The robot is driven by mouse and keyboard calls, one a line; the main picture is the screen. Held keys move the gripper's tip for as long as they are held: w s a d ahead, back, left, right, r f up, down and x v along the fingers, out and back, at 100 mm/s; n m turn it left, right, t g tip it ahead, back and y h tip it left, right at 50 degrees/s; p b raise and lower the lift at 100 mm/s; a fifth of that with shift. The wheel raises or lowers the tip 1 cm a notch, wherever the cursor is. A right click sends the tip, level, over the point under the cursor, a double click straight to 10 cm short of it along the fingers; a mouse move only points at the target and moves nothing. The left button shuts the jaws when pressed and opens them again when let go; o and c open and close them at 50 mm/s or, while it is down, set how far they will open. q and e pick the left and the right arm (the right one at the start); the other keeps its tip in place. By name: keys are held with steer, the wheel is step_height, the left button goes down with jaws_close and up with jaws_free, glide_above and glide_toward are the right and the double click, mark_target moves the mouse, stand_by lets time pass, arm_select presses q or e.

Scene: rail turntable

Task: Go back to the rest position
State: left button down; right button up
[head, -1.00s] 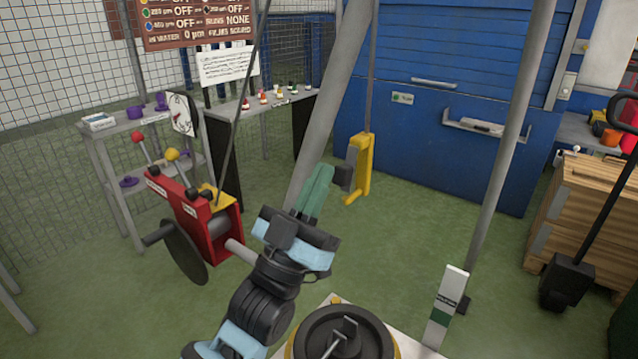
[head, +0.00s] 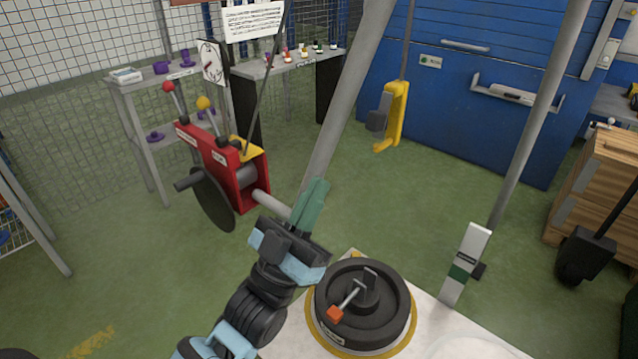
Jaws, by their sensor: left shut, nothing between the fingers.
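My left gripper (head: 314,205) shows in the middle of the head view, with its two green fingers closed together and nothing between them. It is held in the air, in front of a grey slanted pole and up and left of the black turntable (head: 388,322). The turntable is a round black disc with a yellow rim and a crank with an orange-red handle (head: 335,314). My right gripper is not in the picture.
A red winch (head: 237,180) with levers stands left of my gripper. A yellow hook block (head: 396,112) hangs behind. A white post with a green band (head: 466,262) stands right of the turntable. Shelves, a blue cabinet (head: 470,100) and wooden crates (head: 602,190) line the back and right. Green floor is open between.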

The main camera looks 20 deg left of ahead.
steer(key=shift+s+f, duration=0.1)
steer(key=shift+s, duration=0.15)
arm_select(q)
steer(key=s+a+f+n+g+y, duration=0.1)
steer(key=s+f+g+y, duration=0.35)
steer(key=f, duration=1.15)
steer(key=s+a+f+n+g+y, duration=0.15)
steer(key=s+f+g, duration=0.55)
steer(key=f, duration=0.8)
steer(key=s+a+f+g+y, duration=0.15)
steer(key=s+f+g, duration=0.4)
steer(key=s, duration=0.85)
steer(key=s+a+f+g+y, duration=0.1)
steer(key=s+a+f+g, duration=0.1)
steer(key=s+f, duration=0.95)
steer(key=w+r+t+p, duration=0.2)
steer(key=w+r+p, duration=0.2)
steer(key=r+p, duration=0.9)
step_height(320, 180, up, 4)
steer(key=shift+w+r, duration=0.15)
steer(key=shift+r, duration=0.1)
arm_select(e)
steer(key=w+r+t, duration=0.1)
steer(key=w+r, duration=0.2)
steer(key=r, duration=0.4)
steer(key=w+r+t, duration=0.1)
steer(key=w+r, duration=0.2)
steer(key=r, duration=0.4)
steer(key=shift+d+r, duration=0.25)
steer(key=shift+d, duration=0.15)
